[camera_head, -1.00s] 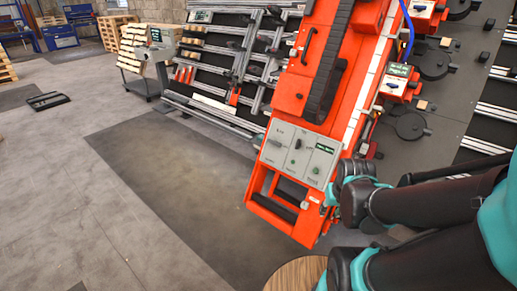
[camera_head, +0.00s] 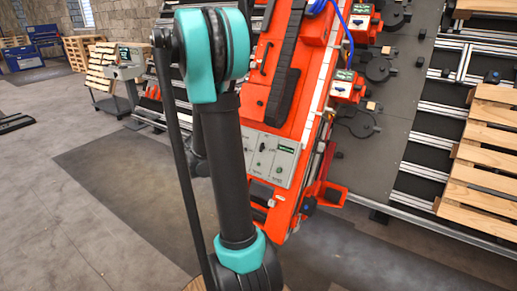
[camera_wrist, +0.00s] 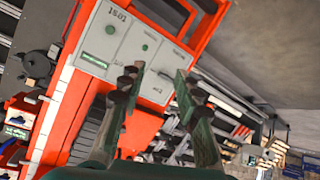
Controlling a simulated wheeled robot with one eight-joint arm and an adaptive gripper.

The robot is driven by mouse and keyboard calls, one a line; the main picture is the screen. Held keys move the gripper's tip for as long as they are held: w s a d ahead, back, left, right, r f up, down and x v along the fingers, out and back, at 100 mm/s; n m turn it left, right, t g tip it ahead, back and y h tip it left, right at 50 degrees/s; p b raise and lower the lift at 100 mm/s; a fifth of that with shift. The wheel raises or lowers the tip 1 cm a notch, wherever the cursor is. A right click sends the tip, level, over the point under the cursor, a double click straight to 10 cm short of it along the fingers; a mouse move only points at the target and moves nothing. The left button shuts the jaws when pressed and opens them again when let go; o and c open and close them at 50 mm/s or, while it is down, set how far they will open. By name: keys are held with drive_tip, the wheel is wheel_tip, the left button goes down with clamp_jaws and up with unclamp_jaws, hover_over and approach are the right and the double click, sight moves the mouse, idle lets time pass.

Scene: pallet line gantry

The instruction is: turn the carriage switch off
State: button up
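The orange carriage (camera_head: 275,60) carries a grey control panel (camera_head: 284,160) with a small green display, green buttons and a small dark switch (camera_head: 262,147). My arm crosses in front of the panel's left part in the head view, and my gripper is hidden there. In the wrist view the panel (camera_wrist: 122,45) is tilted, with a green display at its left and two round green buttons. My gripper (camera_wrist: 160,72) is open and empty, its fingertips over the panel's lower right part.
An orange handle frame (camera_wrist: 208,25) stands at the panel's end. Wooden pallets (camera_head: 485,160) stand at the right, and a grey control stand (camera_head: 128,65) stands at the back left. The floor (camera_head: 90,200) left of the carriage is clear.

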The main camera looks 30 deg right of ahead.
sight(261, 147)
drive_tip(key=w+d+f+m+h, duration=0.1)
drive_tip(key=w+d+f, duration=0.2)
drive_tip(key=d, duration=0.7)
drive_tip(key=w+d+f+m+h, duration=0.2)
drive_tip(key=w+d+f, duration=0.2)
drive_tip(key=w+d, duration=0.4)
drive_tip(key=w+d+f+m+h, duration=0.2)
drive_tip(key=w+d, duration=0.4)
drive_tip(key=d, duration=0.6)
drive_tip(key=shift+f, duration=0.85)
drive_tip(key=shift+c, duration=0.6)
clamp_jaws()
